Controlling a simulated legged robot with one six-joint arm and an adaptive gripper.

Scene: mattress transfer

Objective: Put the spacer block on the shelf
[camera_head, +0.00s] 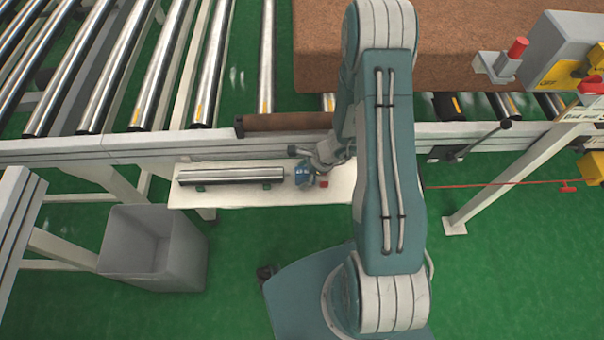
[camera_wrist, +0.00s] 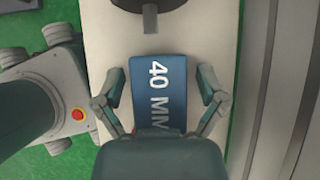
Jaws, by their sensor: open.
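The spacer block (camera_wrist: 160,92) is blue with white "40 MM" lettering. It lies on the white shelf (camera_head: 225,196) below the roller conveyor; the shelf also shows in the wrist view (camera_wrist: 198,40). In the head view the block (camera_head: 304,176) is at the right end of a metal roller. My gripper (camera_wrist: 160,103) is open, with one finger on each side of the block and gaps visible between. In the head view my gripper (camera_head: 312,160) is right at the block, partly hidden by my arm. Whether the block touches my palm cannot be told.
A spare metal roller (camera_head: 232,175) lies on the shelf, left of the block. A small red object (camera_head: 323,184) is to its right. A grey bin (camera_head: 150,250) stands at lower left. The conveyor rail (camera_head: 110,150) runs above, with a brown mattress (camera_head: 460,60) on the rollers.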

